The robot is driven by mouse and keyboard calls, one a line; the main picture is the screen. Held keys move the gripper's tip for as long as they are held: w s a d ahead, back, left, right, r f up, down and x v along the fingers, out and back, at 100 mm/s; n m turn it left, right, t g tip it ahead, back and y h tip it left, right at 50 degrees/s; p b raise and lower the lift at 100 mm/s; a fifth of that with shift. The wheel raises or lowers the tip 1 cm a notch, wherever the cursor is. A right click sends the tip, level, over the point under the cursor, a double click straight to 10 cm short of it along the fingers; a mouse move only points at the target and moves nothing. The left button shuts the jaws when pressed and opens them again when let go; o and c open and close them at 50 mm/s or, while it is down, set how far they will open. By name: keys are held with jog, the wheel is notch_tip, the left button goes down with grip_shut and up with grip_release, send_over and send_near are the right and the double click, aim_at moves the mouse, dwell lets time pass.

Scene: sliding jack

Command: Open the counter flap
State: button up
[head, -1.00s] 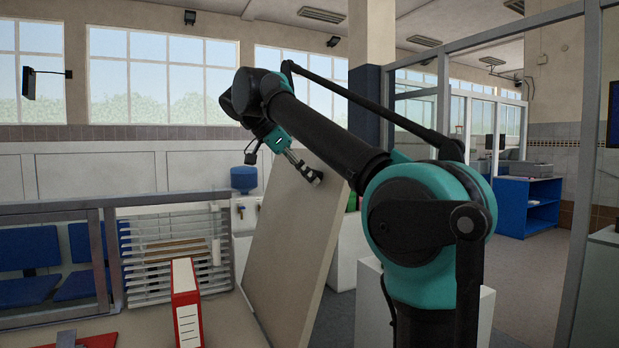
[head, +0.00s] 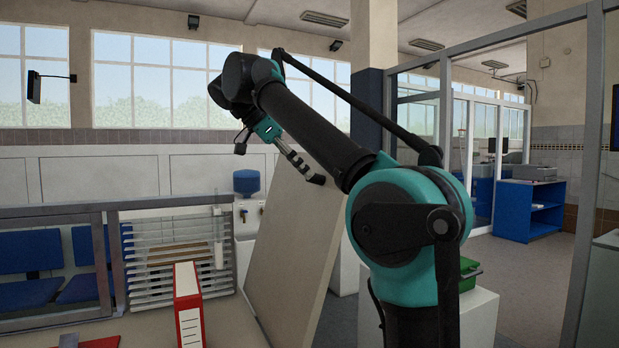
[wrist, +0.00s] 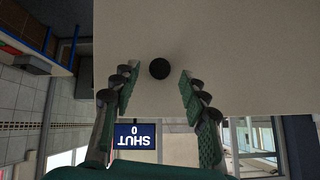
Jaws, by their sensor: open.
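The counter flap (head: 290,260) is a broad beige panel that stands raised and tilted at the end of the counter in the head view. It also fills the upper middle of the wrist view (wrist: 240,50). A black round knob (wrist: 160,68) is on its face, between and just beyond my fingertips. My gripper (head: 308,172) is at the upper part of the flap. In the wrist view my gripper (wrist: 158,85) has its green-padded fingers spread apart, with nothing held. I cannot tell whether the fingers touch the flap. My arm hides part of its right side.
A red and white binder (head: 188,310) stands on the counter left of the flap. A slatted rack (head: 170,255) is behind it. A green box (head: 468,268) sits on a white block (head: 480,320) behind my arm. A SHUT sign (wrist: 138,136) shows upside down below the flap.

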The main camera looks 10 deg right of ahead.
jog(key=v, duration=0.7)
jog(key=shift+a+r, duration=0.2)
jog(key=shift+s, duration=0.1)
